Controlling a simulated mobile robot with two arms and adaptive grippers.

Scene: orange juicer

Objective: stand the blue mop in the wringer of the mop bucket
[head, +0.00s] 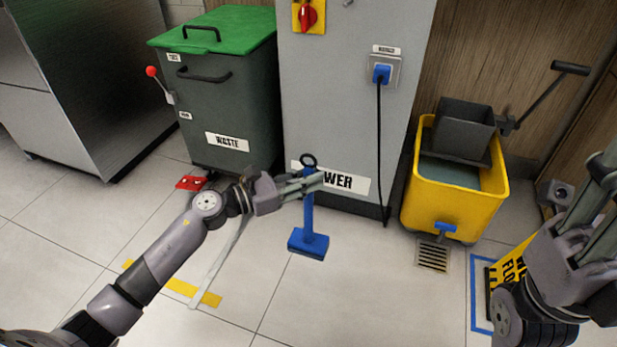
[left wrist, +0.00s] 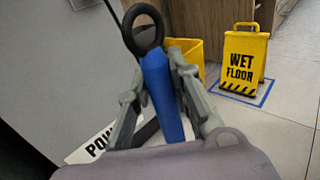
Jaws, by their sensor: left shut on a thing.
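The blue mop (head: 307,240) is upright, with a blue head at the bottom and a black ring on top. My left gripper (head: 311,184) is shut on its handle, just below the ring. In the left wrist view the blue handle (left wrist: 161,95) runs between the two fingers. I cannot tell whether the mop head touches the floor. The yellow mop bucket (head: 448,203) stands to the right, with the dark grey wringer (head: 462,132) on its back part and a lever at its right. My right gripper (head: 597,215) is at the right edge, partly cut off.
A grey cabinet (head: 345,90) with a blue plug and black cable stands behind the mop. A waste bin (head: 235,110) with a green lid is left of it. A yellow wet floor sign (left wrist: 244,60) stands in a blue outline. Floor between mop and bucket is clear.

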